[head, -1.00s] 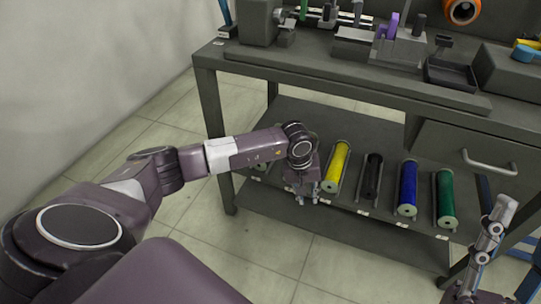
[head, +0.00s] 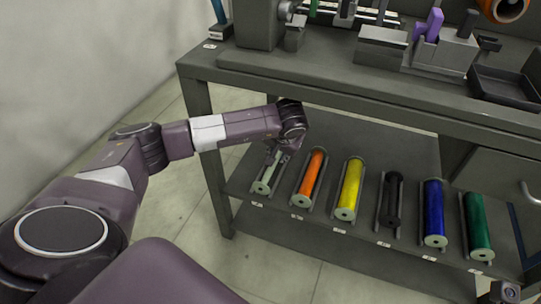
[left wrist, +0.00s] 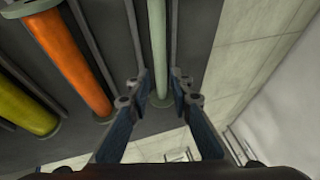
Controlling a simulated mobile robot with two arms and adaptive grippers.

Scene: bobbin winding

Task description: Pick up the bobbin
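Several bobbins lie in a row on the lower shelf, each in its own holder. The leftmost one is a pale grey-green bobbin (head: 264,184), partly covered by my left gripper (head: 274,160) in the head view. In the left wrist view the pale bobbin (left wrist: 158,45) runs between the two fingers of my left gripper (left wrist: 160,83), which stand apart on either side of its near end. I cannot tell whether they touch it. Only a small part of my right arm shows at the bottom right, and its fingers cannot be made out.
An orange bobbin (head: 310,178) lies closest to the pale one, then yellow (head: 350,185), black (head: 391,200), blue (head: 433,208) and green (head: 478,222) ones. The workbench top (head: 330,80) overhangs the lower shelf (head: 330,222). Free floor lies in front.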

